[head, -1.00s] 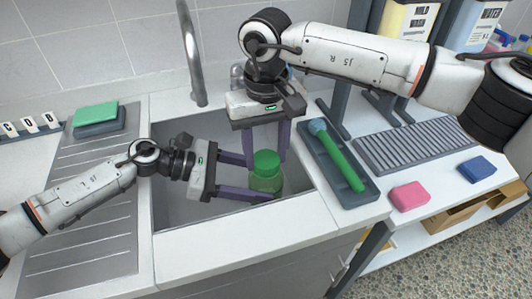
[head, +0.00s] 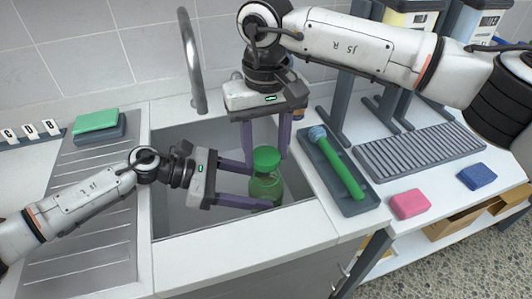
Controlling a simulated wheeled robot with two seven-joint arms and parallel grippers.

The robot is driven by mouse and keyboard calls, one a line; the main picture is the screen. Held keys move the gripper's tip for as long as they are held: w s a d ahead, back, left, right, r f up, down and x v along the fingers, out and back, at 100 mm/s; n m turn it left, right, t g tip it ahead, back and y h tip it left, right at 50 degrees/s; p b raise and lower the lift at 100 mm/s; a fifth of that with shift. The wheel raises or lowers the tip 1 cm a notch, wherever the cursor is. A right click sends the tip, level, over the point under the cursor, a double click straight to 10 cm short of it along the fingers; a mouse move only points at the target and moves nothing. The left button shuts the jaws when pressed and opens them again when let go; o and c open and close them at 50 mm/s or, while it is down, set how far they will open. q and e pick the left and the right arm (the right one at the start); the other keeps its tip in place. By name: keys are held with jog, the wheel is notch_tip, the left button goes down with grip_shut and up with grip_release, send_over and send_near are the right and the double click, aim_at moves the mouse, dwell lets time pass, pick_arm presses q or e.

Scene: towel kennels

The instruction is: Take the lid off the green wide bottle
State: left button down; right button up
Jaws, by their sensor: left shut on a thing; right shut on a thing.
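The green wide bottle (head: 265,187) is see-through green and stands upright over the sink. My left gripper (head: 262,188) comes in from the left and is shut on the bottle's body, with a finger on its far and near sides. The solid green lid (head: 266,159) is above the bottle's mouth. My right gripper (head: 266,155) points down from above and is shut on the lid, one finger on each side. A narrow darker band shows between lid and bottle; the lid looks slightly raised, though whether it is fully clear is hard to tell.
The steel sink (head: 180,215) surrounds the bottle, with a tap (head: 190,60) behind. A grey tray (head: 360,203) with a green-handled brush (head: 340,165) lies to the right. Pink (head: 409,204) and blue (head: 477,176) blocks and a ribbed rack (head: 420,152) are further right.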

notch_tip(320, 180, up, 2)
jog(key=shift+r, duration=0.2)
pick_arm(q)
jog(key=shift+c, duration=2.3)
grip_release()
jog(key=shift+a, duration=0.1)
